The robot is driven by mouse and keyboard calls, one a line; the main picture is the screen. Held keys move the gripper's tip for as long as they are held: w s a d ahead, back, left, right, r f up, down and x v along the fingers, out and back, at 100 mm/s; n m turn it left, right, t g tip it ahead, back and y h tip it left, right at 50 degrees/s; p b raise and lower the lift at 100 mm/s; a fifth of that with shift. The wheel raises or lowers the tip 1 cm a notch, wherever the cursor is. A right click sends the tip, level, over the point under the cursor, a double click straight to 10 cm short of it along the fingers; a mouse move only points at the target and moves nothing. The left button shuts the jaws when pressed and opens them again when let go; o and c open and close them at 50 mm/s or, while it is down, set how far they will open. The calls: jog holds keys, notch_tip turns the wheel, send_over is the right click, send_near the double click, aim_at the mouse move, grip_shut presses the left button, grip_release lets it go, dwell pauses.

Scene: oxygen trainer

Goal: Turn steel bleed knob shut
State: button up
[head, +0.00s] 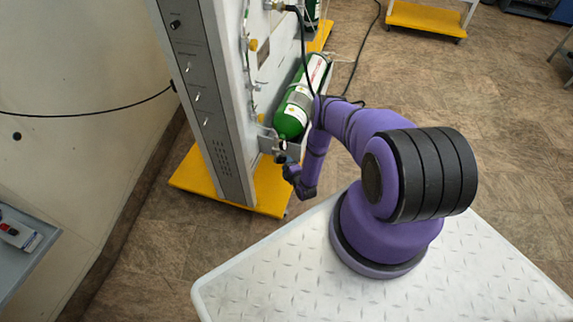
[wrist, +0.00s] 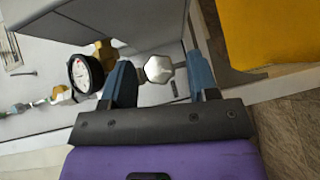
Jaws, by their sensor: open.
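The steel bleed knob (wrist: 158,69) is a faceted silver knob in the wrist view, in front of the grey trainer panel. My gripper (wrist: 159,64) is open, with one blue finger on each side of the knob. Gaps show between the knob and both fingers, so I see no contact. In the head view my gripper (head: 282,156) is small, close to the lower side of the trainer beside the green cylinder. The knob cannot be made out there.
A pressure gauge (wrist: 85,73) and a brass fitting (wrist: 106,52) sit just left of my left finger. The green oxygen cylinder (head: 292,112) lies along the trainer (head: 215,120), which stands on a yellow base (head: 272,190). Open floor is to the right.

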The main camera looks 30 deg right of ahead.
jog(key=shift+w, duration=0.1)
jog(key=c, duration=0.9)
jog(key=shift+m+g, duration=0.5)
jog(key=shift+r, duration=0.1)
jog(key=o, duration=0.9)
jog(key=v, duration=1)
jog(key=shift+s, duration=0.4)
jog(key=shift+d, duration=0.1)
